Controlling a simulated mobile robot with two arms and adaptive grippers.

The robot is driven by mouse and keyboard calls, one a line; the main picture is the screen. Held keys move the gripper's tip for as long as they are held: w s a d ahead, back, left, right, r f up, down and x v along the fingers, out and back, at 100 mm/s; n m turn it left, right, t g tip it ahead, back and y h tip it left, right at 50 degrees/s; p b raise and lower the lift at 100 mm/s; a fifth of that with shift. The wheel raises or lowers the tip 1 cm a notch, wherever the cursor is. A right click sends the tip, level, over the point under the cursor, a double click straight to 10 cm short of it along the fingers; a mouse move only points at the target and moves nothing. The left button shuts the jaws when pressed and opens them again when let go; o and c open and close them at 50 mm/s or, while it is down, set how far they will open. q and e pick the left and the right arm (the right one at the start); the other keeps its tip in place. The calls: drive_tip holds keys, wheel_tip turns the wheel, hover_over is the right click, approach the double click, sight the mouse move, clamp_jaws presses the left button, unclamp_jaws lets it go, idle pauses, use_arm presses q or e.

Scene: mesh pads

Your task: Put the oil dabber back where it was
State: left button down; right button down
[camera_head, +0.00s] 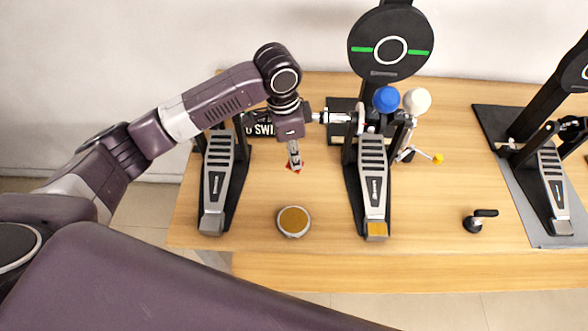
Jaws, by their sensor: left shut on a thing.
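My left gripper (295,163) points down over the table between two pedals, above and behind a round tin. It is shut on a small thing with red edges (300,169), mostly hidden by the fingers. I take this to be the oil dabber, but too little of it shows to be sure. I cannot tell whether it touches the table. My right gripper is not in view.
The round silver tin with a tan top (294,222) stands on the wooden table (440,195). A left pedal (217,185) and a middle pedal (373,190) flank it. A black-handled tool (480,220) and another pedal (552,180) are at right. The table between them is clear.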

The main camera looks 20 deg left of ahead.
use_arm(q)
wheel_tip(320, 180, down, 3)
drive_tip(key=shift+r, duration=0.2)
drive_tip(key=shift+f, duration=0.3)
wheel_tip(320, 180, down, 4)
drive_tip(key=shift+r+p, duration=0.25)
drive_tip(key=shift+p, duration=0.25)
drive_tip(key=shift+f, duration=0.4)
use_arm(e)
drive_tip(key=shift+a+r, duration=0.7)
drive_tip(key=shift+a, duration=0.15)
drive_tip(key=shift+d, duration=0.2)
use_arm(q)
drive_tip(key=c, duration=1.8)
unclamp_jaws()
drive_tip(key=shift+f, duration=0.1)
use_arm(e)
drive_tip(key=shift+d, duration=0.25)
